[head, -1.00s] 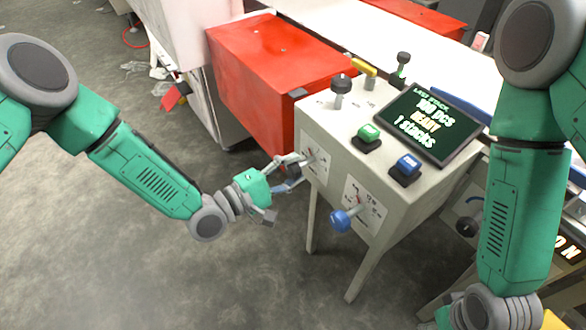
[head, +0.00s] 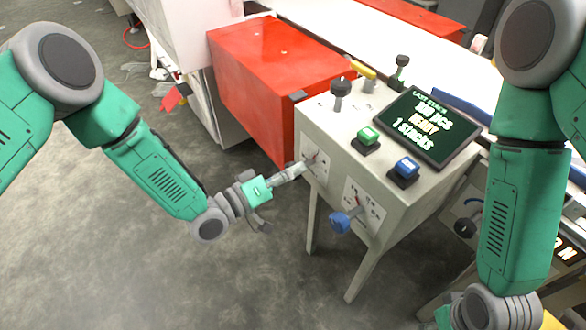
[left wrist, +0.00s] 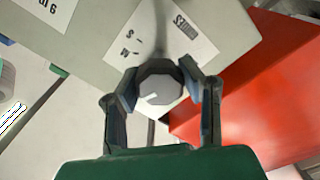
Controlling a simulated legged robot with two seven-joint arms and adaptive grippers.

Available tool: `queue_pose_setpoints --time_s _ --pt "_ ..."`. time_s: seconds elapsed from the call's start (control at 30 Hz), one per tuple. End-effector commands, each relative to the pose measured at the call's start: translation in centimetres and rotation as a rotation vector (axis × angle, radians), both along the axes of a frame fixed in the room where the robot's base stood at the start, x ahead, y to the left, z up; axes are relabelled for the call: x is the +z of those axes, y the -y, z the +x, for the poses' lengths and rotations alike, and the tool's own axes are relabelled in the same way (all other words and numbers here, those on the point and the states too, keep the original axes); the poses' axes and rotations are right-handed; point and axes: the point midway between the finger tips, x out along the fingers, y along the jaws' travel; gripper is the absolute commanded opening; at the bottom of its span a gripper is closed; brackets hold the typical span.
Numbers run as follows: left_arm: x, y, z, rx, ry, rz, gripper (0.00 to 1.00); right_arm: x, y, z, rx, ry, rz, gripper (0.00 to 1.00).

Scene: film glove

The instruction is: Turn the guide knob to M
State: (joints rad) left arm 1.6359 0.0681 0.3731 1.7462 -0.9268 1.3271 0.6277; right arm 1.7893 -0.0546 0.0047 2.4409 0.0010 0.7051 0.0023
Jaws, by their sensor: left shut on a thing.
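The guide knob (left wrist: 160,90) is dark-rimmed with a pale grey face and a short white mark at its lower left in the left wrist view. It stands out from a white label plate (left wrist: 165,35), with an S and an M readable on the left. In the head view this plate (head: 318,153) is on the left of the control box's front, and the knob is hidden by my fingers. My left gripper (head: 298,170) is shut on the knob, with one finger on each side in the left wrist view (left wrist: 160,84). My right gripper is outside the views.
A second plate with a blue knob (head: 340,222) is to the right on the same box. Green (head: 368,136) and blue (head: 406,168) buttons and a display (head: 430,124) are on top. A red cabinet (head: 265,65) stands behind.

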Motion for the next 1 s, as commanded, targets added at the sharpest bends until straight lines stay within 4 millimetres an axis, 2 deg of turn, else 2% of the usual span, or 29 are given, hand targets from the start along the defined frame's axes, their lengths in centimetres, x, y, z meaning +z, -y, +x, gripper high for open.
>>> queue_pose_setpoints --time_s 0.03,0.5,1.0 --pt "-0.7 -0.1 -0.5 -0.007 0.021 0.039 0.05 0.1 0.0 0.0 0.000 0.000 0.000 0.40" --pt "-0.8 -0.1 -0.5 -0.010 0.346 0.276 0.05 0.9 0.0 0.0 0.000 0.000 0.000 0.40" --pt "-0.9 -0.2 -0.4 -0.009 0.495 0.382 0.05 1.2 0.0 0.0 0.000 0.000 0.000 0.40"
